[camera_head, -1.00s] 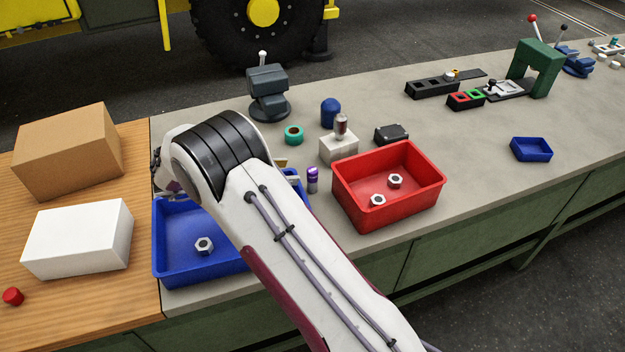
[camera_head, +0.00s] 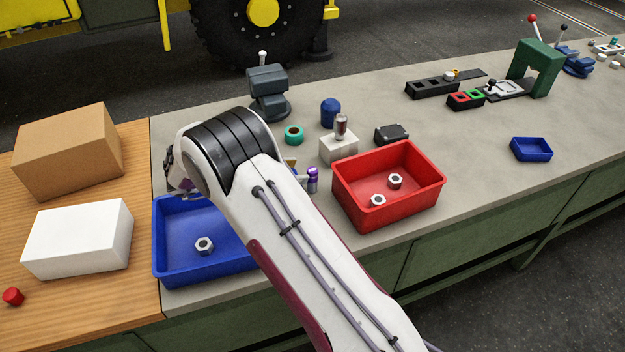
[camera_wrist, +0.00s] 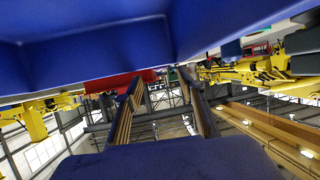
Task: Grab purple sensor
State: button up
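The purple sensor (camera_head: 312,180) is a small upright cylinder with a purple top. It stands on the grey bench between the blue tray and the red bin, its left side close to my arm. In the head view my arm hides most of my gripper; a tan bit, apparently a finger, shows just left of the sensor. In the wrist view my gripper (camera_wrist: 162,88) has its two fingers spread apart, with nothing visible between them. I cannot make out the sensor in that view.
The blue tray (camera_head: 165,272) holds a nut (camera_head: 204,246) and lies partly under my arm. The red bin (camera_head: 350,212) with two nuts stands right of the sensor. A white block (camera_head: 338,150), a teal ring (camera_head: 294,135) and a grey vise (camera_head: 268,92) are behind.

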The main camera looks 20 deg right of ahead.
aim_at(311, 170)
jog(key=shift+x, duration=2.55)
jog(key=shift+f, duration=0.1)
jog(key=shift+a, duration=0.1)
grip_shut()
